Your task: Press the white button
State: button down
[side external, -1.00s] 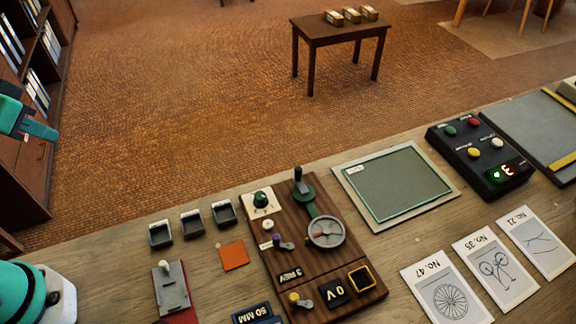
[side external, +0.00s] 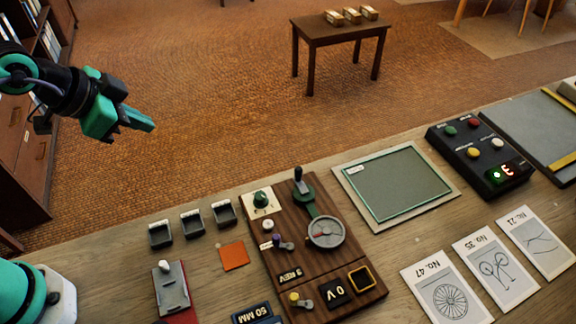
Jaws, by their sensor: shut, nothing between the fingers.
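The white button (side external: 497,143) is a small round cap on a black control box (side external: 466,157) at the right of the table. Green (side external: 450,131), red (side external: 474,122) and yellow (side external: 473,153) buttons share the box, with a small lit display (side external: 505,173) at its near right corner. My gripper (side external: 150,125) is teal and shut, with nothing in it. It hangs in the air at the upper left, far from the box.
A wooden panel with a dial, knobs and levers (side external: 290,262) stands mid-table. A green-bordered board (side external: 398,185) lies between it and the box. Picture cards (side external: 495,269) lie in front of the box. Small dark trays (side external: 192,224) sit at left.

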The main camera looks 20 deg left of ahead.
jog(key=w+d+f+m+h, duration=0.25)
jog(key=d+f+m, duration=0.2)
jog(key=d, duration=0.55)
jog(key=m+h, duration=0.2)
jog(key=m, duration=0.3)
send_over(268, 225)
notch_tip(268, 225, down, 4)
jog(key=shift+s+a+f+y, duration=0.1)
jog(key=shift+s+a+y, duration=0.2)
jog(key=shift+a, duration=0.15)
jog(key=shift+f, duration=0.1)
jog(key=shift+f, duration=4.3)
jog(key=shift+f, duration=0.15)
jog(key=shift+w+a+f, duration=0.1)
jog(key=shift+f, duration=0.2)
